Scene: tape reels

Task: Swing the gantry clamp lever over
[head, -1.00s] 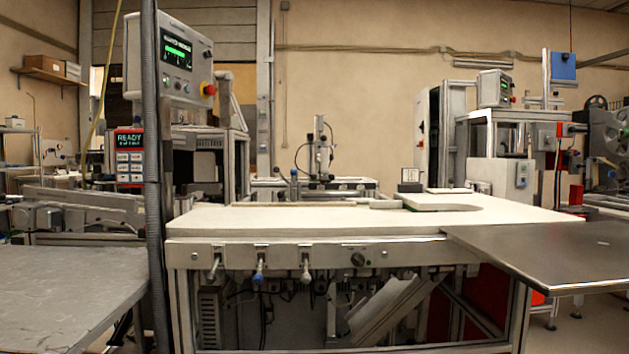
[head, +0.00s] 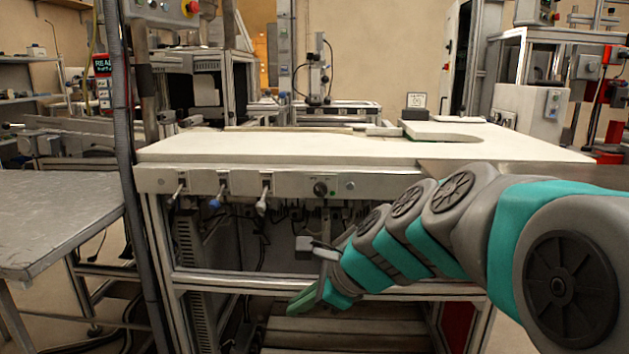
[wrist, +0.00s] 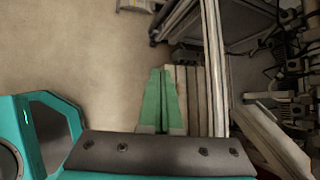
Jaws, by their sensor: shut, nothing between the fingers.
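Three small levers hang from the front rail of the white-topped bench in the head view: a pale left lever (head: 178,190), a blue-tipped middle lever (head: 216,200) and a pale right lever (head: 262,204). I cannot tell which is the gantry clamp lever; no label is readable. My gripper (head: 302,299) is low in front of the bench, below and to the right of the levers, apart from them. Its green fingers also show in the wrist view (wrist: 161,75), together and empty. No lever can be made out clearly in the wrist view.
The white bench top (head: 300,145) and its front rail lie above my gripper. A black knob (head: 320,188) sits right of the levers. A grey table (head: 55,215) stands left, beside a dark vertical hose (head: 122,130). Bare floor (wrist: 80,60) shows in the wrist view.

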